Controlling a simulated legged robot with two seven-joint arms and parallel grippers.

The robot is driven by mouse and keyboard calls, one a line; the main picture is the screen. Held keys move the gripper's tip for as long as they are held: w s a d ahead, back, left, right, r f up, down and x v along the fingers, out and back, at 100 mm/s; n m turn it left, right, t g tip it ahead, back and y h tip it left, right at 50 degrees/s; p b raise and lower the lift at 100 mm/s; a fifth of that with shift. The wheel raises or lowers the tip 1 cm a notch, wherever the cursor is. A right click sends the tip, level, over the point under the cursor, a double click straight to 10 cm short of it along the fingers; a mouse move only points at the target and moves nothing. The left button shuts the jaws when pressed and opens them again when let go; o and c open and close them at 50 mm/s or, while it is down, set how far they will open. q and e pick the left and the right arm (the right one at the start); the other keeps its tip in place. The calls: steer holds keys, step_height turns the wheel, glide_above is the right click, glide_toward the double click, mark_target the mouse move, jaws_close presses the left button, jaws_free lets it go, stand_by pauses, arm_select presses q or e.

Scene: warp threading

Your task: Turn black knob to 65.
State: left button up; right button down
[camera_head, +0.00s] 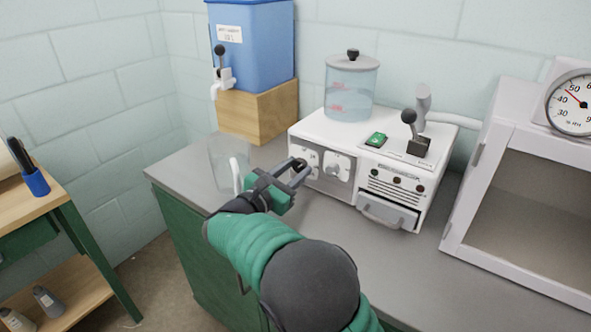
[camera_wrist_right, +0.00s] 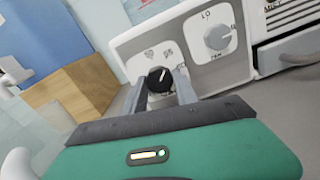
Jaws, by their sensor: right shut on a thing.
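The black knob (camera_wrist_right: 159,78) is on the left part of the white machine's front panel, with a light pointer mark and small symbols above it. My right gripper (camera_wrist_right: 162,88) has its two fingers on either side of this knob and is shut on it. In the head view the right gripper (camera_head: 298,168) reaches the panel's left end and partly covers the black knob (camera_head: 299,163). A white knob (camera_wrist_right: 217,37) with an LO mark sits to its right. I cannot read a 65 mark beside the black knob. My left gripper is out of view.
The white machine (camera_head: 330,137) carries a clear water tank (camera_head: 351,88), a lever (camera_head: 411,128) and a green switch (camera_head: 376,139). A clear pitcher (camera_head: 222,160) stands close left of my gripper. A blue dispenser (camera_head: 262,45) is behind. A round gauge (camera_head: 572,102) is at right.

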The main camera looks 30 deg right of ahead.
steer(key=shift+m+b, duration=0.3)
steer(key=shift+m, duration=0.1)
steer(key=shift+f+m+b, duration=0.15)
steer(key=shift+m+b, duration=0.45)
steer(key=shift+m, duration=0.4)
steer(key=m+b, duration=0.2)
steer(key=m, duration=0.1)
steer(key=shift+f+m, duration=0.1)
steer(key=shift+m, duration=0.2)
steer(key=m+b, duration=0.4)
steer(key=b, duration=0.1)
steer(key=m+b, duration=0.4)
steer(key=shift+f+m+b, duration=0.2)
steer(key=shift+m+b, duration=0.2)
steer(key=shift+a+r+m+b, duration=0.1)
steer(key=shift+r+m+b, duration=0.05)
steer(key=shift+m+b, duration=1.2)
steer(key=c, duration=1)
jaws_free()
steer(key=shift+r, duration=0.15)
steer(key=shift+o, duration=0.2)
steer(key=shift+r, duration=0.1)
